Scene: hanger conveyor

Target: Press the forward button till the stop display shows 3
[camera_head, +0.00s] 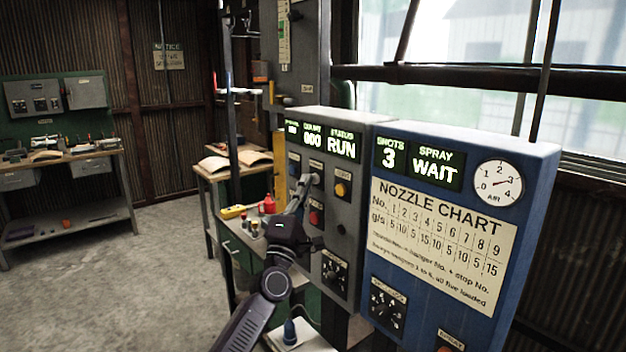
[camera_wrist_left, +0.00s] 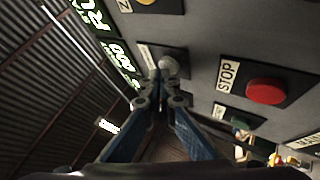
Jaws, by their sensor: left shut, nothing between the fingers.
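A small lit display (camera_head: 292,127) at the panel's left end is too small to read. Beside it are the count display (camera_head: 313,138) showing 000 and the status display (camera_head: 342,147) showing RUN. My right gripper is not in view.
A red STOP button (camera_head: 316,217) sits below the pale button, also seen in the left wrist view (camera_wrist_left: 265,92). A yellow button (camera_head: 341,189) is to the right. The blue panel (camera_head: 540,190) shows SHOTS 3 and SPRAY WAIT. A workbench (camera_head: 62,225) stands far left.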

